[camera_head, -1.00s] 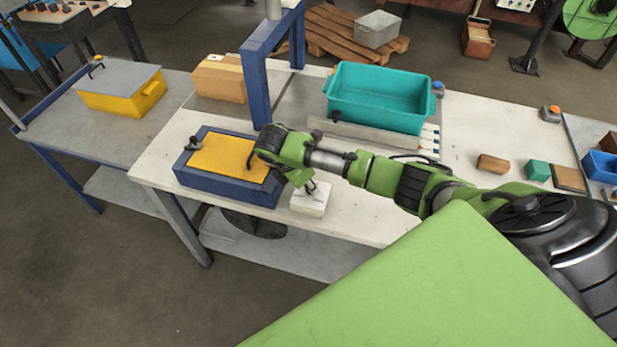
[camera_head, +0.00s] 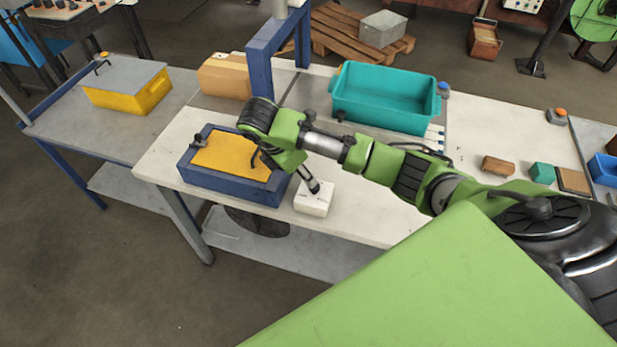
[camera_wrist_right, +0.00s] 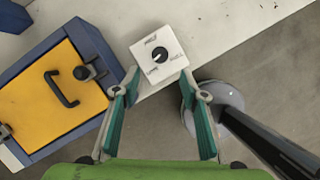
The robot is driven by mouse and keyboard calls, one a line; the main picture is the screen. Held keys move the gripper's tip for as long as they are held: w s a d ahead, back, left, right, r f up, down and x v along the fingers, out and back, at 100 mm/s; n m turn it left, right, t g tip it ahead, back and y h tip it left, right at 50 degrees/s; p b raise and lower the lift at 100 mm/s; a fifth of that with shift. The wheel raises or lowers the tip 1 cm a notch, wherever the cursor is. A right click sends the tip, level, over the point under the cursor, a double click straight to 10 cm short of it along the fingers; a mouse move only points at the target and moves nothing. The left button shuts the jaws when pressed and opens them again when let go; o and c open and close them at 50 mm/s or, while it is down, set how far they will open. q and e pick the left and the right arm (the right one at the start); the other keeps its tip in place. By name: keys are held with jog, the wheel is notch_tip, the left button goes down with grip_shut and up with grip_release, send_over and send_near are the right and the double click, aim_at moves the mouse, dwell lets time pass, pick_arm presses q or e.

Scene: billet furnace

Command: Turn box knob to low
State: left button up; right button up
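The white box (camera_head: 314,199) with the knob sits at the front edge of the white table. In the right wrist view the box (camera_wrist_right: 158,55) shows a round black knob (camera_wrist_right: 160,56) in the middle, with several printed words around it, too small to read surely. My right gripper (camera_head: 314,187) is just above the box in the head view. In the right wrist view its two teal-padded fingers (camera_wrist_right: 158,92) are spread apart with nothing between them, and the knob lies beyond the tips. My left gripper is not in view.
A blue box with a yellow lid (camera_head: 232,154) and black handle stands left of the white box. A teal bin (camera_head: 385,97), a blue frame (camera_head: 262,72) and a cardboard box (camera_head: 224,77) stand behind. A round stool-like base (camera_wrist_right: 205,105) is below the table edge.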

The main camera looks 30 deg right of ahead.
jog(key=shift+v, duration=1.55)
jog(key=shift+f, duration=0.1)
